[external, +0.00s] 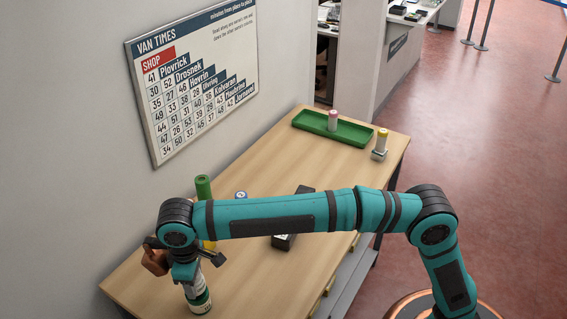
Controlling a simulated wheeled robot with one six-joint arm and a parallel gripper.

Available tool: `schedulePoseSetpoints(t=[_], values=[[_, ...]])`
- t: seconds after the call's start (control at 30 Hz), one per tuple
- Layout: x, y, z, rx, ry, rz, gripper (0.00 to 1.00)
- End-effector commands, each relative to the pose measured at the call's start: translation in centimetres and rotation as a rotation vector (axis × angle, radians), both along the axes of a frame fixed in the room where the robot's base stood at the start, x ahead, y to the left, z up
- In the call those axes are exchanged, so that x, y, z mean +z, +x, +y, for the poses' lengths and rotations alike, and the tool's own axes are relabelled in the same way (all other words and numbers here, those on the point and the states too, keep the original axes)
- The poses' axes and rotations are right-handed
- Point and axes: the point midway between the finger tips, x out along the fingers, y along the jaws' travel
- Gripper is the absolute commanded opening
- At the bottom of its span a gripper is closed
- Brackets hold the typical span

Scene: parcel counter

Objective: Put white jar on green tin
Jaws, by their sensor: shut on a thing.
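My gripper (191,281) points down over the near left part of the table and is shut on a white jar (194,291). The jar is upright and its top is hidden by the gripper. A dark green band with a pale rim, perhaps the green tin (202,302), shows directly below the white part. I cannot tell whether the two touch or are one piece. A taller green cylinder (203,187) stands behind my arm with yellow showing below it; its middle is hidden.
A brown object (155,263) is close left of my gripper. A black box (284,242) and a small blue-and-white item (241,195) lie mid-table, partly behind my arm.

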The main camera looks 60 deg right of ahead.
Motion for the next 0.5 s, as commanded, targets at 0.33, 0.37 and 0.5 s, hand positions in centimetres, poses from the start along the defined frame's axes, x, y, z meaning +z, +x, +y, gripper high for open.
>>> schedulePoseSetpoints(t=[0.33, 0.37, 0.5], values=[[-1.41, -0.02, -0.01, 0.000, 0.000, 0.000, 0.26], [-1.43, -0.02, -0.01, 0.000, 0.000, 0.000, 0.26], [-1.67, -0.02, -0.02, 0.000, 0.000, 0.000, 0.56]])
